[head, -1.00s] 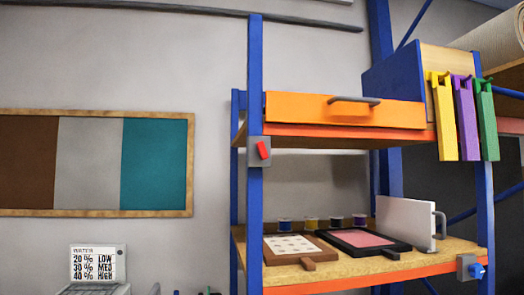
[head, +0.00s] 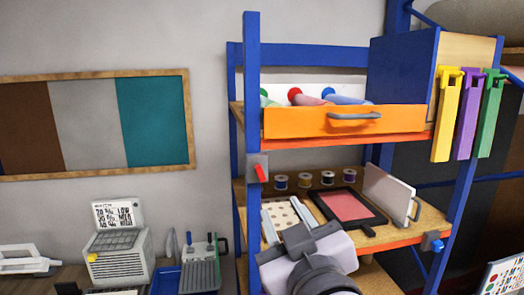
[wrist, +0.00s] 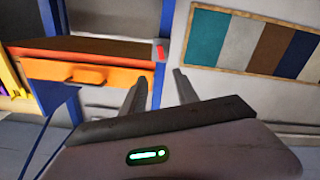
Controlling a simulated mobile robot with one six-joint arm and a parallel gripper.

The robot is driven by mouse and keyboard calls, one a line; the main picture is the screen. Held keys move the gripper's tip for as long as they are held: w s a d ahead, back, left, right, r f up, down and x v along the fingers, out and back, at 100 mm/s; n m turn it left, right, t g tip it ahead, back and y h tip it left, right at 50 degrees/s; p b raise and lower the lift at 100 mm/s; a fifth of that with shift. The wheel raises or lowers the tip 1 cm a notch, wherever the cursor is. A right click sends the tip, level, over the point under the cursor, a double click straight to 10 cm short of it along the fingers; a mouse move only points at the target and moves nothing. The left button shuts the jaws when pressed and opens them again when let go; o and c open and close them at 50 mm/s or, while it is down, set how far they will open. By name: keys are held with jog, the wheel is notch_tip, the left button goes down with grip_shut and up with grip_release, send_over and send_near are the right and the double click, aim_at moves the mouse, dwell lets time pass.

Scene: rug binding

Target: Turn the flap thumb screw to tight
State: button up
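A blue knob (head: 433,242) on a grey bracket sits at the front right corner of the lower shelf. A red lever (head: 261,172) on a grey plate is on the left blue post, and it shows in the wrist view too (wrist: 160,52). I cannot tell for sure which is the flap thumb screw, or how tight it is. My gripper (head: 279,200) is in front of the lower shelf, left of the blue knob and below the red lever. In the wrist view my gripper (wrist: 159,76) has its fingers apart with nothing between them.
An orange drawer (head: 320,123) with rolls inside is above. The lower shelf holds a patterned board (head: 281,215), a black-framed pink board (head: 347,204), a pale upright panel (head: 386,190) and several spools. Yellow, purple and green hangers (head: 446,115) hang at right. A printer-like machine (head: 118,245) stands left.

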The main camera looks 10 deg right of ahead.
jog(key=p, duration=0.7)
send_near(261, 173)
jog(key=w+p, duration=0.1)
jog(key=w, duration=0.7)
jog(key=shift+w+a, duration=0.1)
jog(key=shift+w, duration=0.2)
grip_shut()
